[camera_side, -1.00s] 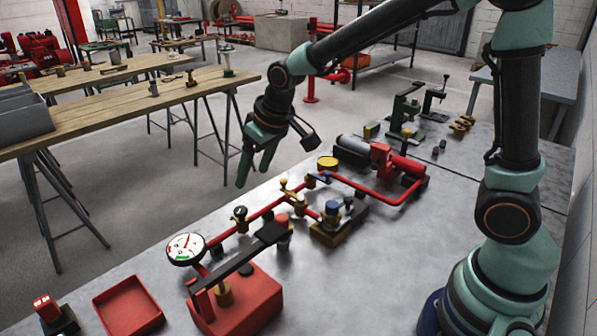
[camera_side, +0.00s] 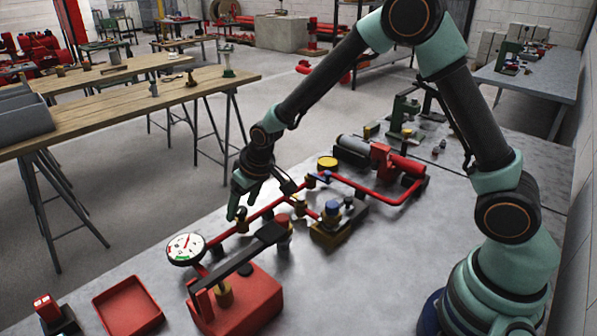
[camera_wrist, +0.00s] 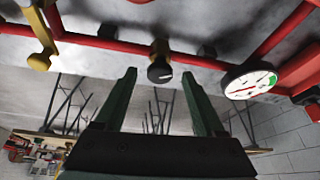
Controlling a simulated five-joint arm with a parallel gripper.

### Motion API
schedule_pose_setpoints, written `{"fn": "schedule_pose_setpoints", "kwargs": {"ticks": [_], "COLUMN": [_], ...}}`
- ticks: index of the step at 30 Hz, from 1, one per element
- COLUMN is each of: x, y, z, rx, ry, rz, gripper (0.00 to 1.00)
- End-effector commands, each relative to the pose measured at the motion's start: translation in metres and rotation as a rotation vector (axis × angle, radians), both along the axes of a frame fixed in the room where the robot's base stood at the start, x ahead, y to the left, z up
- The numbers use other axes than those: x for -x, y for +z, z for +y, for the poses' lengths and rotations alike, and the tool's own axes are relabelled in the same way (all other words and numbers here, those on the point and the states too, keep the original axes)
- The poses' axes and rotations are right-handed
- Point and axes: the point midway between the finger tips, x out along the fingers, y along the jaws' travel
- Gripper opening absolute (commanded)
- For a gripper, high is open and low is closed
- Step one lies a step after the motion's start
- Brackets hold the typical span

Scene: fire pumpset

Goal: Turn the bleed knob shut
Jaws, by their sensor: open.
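The bleed knob (camera_wrist: 159,72) is a small black round knob with a white mark, on a brass fitting on the red pipe. In the wrist view it lies between and beyond the tips of my open green fingers, with a gap on both sides. In the side view my gripper (camera_side: 237,211) points down at the fitting and its fingers largely hide the knob. Contact cannot be told from these views.
A white dial gauge (camera_side: 186,249) stands left of the fitting. A pump with a black lever (camera_side: 240,264) over a red tank (camera_side: 245,303) is in front. A yellow-handled valve (camera_wrist: 39,61) is nearby. A red tray (camera_side: 128,306) lies at front left.

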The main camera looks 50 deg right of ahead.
Motion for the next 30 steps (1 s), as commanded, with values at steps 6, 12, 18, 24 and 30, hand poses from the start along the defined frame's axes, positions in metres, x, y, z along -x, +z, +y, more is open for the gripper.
{"fn": "schedule_pose_setpoints", "kwargs": {"ticks": [6, 12, 18, 24, 30], "x": [-0.0014, -0.0012, -0.0010, -0.0008, -0.0003], "y": [-0.0026, -0.0024, -0.0024, -0.0026, -0.0030], "z": [0.0001, 0.0001, 0.0003, 0.0017, 0.0028], "rx": [0.000, 0.000, 0.000, -0.033, -0.046], "ry": [0.000, 0.000, -0.001, -0.081, -0.112], "rz": [-0.001, -0.001, 0.000, 0.011, 0.015], "gripper": [0.72, 0.41, 0.00, 0.00, 0.00]}}
